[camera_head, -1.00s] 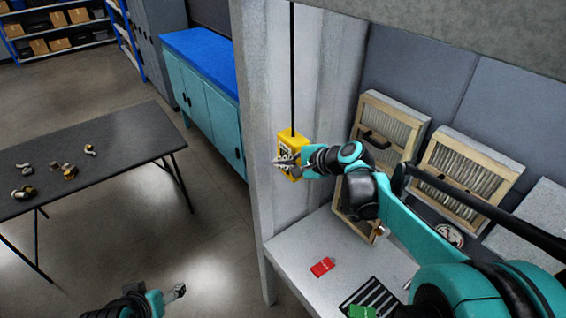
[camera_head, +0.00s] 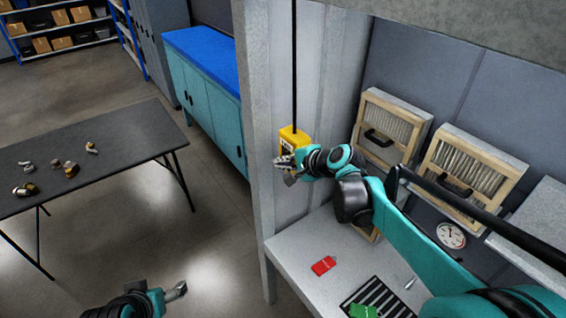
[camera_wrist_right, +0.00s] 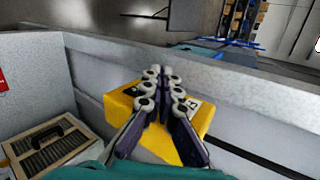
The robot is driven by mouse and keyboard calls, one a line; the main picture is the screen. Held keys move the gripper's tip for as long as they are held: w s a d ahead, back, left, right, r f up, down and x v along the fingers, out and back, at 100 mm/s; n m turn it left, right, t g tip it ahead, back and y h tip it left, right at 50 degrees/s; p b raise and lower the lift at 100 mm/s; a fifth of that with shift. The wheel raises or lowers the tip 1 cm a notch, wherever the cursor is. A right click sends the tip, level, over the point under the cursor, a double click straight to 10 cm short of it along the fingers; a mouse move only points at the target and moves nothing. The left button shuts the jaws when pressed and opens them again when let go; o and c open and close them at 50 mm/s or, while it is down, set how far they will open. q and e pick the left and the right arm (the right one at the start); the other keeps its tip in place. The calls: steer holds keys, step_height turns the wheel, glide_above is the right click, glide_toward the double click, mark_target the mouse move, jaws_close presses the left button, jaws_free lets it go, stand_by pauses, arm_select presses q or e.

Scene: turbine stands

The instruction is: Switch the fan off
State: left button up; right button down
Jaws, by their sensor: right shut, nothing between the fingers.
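A yellow switch box (camera_head: 294,137) hangs on the grey upright post, with a black cable running up from it. It also shows in the right wrist view (camera_wrist_right: 198,118), partly hidden behind my fingers. My right gripper (camera_head: 284,163) is shut and empty at the lower front of the box. In the right wrist view its fingertips (camera_wrist_right: 163,85) lie over the box face; whether they touch it I cannot tell. The box's buttons are mostly hidden. My left gripper (camera_head: 178,291) is low at the bottom of the head view, away from the box; its jaws are too small to judge. No fan is identifiable.
A grey bench (camera_head: 300,262) holds a red tag (camera_head: 323,265), a green tag (camera_head: 362,311) and a striped mat (camera_head: 388,296). Framed filters (camera_head: 385,125) and a gauge (camera_head: 451,235) stand behind. A dark table (camera_head: 85,150) with small parts is at left.

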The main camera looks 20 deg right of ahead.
steer(key=shift+s+a+f+n+t+h+b, duration=0.1)
steer(key=shift+a+f+n+t+h+b, duration=0.1)
steer(key=shift+f+n+h+b, duration=0.35)
steer(key=shift+a+f+n+t+h+b, duration=0.2)
steer(key=shift+f+n+h+b, duration=0.15)
steer(key=shift+n+h+b, duration=0.25)
steer(key=shift+r, duration=0.15)
steer(key=shift+r+p, duration=0.7)
steer(key=shift+p, duration=0.05)
